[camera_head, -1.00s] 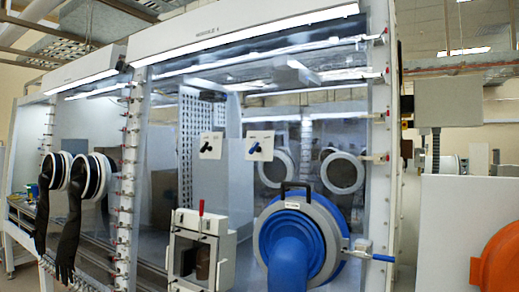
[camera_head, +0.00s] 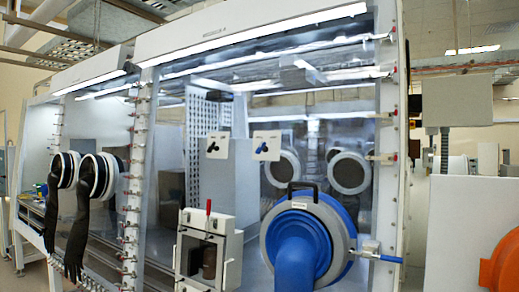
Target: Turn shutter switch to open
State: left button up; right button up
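Two small white plates are on the glovebox window. The left plate (camera_head: 217,156) bears a dark switch-like handle (camera_head: 213,146), and the right plate (camera_head: 267,156) bears a blue one (camera_head: 262,147). Their labels are too small to read, so I cannot tell which is the shutter switch or how it is set. Neither of my grippers is in view.
The glovebox row fills the middle. A blue round port (camera_head: 293,262) with a black handle and a small box (camera_head: 208,250) with a red-topped lever stick out below the plates. Black gloves (camera_head: 77,232) hang at left. A grey box (camera_head: 457,101) and orange round part (camera_head: 502,265) are at right.

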aim_at(261, 147)
jog(key=i+j, duration=0.15)
jog(key=j, duration=0.2)
jog(key=i+j+z, duration=0.15)
jog(key=j, duration=0.15)
jog(key=i+j, duration=0.15)
jog(key=j, duration=0.2)
jog(key=i+j+z, duration=0.15)
jog(key=j, duration=0.2)
jog(key=i+j, duration=0.1)
jog(key=j, duration=0.25)
jog(key=i+j+z, duration=0.15)
jog(key=j, duration=0.2)
